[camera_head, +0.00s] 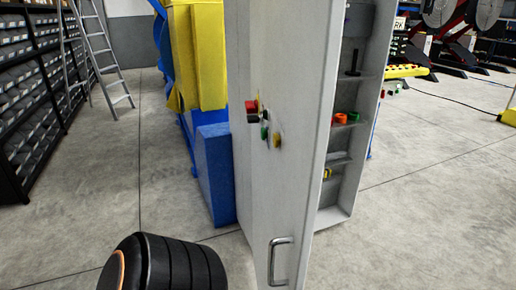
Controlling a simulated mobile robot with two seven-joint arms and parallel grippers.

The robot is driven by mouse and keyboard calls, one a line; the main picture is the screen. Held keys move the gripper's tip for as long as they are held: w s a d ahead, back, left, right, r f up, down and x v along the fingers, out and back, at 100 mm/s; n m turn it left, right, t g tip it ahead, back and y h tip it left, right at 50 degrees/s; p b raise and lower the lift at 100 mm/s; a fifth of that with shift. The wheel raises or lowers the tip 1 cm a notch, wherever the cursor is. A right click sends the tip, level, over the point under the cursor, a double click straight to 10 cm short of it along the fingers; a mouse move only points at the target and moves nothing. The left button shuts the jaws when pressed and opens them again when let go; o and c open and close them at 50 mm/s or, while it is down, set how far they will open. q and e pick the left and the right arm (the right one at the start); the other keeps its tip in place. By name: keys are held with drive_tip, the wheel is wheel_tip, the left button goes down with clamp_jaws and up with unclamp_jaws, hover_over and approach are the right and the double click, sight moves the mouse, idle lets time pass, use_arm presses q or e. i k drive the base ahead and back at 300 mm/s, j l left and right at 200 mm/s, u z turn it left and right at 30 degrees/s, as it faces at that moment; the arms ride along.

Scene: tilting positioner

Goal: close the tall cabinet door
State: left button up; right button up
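The tall grey cabinet door (290,110) stands open in the middle of the head view, upright and seen at a steep angle. Its metal bar handle (280,262) is low on the panel, near the bottom of the picture. The open cabinet (340,185) shows to the right of the door, with small items on several shelves. The door hides part of the inside, and the door's top and bottom are out of view. Neither of my grippers is in view, and nothing is seen touching the handle.
A blue and yellow machine (205,60) stands behind the door to the left. Dark shelving (35,110) with bins and a stepladder (105,60) are at the far left. Red and black equipment (440,35) is at the back right.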

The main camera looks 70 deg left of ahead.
sight(296, 45)
drive_tip(key=k+u, duration=0.2)
drive_tip(key=u, duration=1.75)
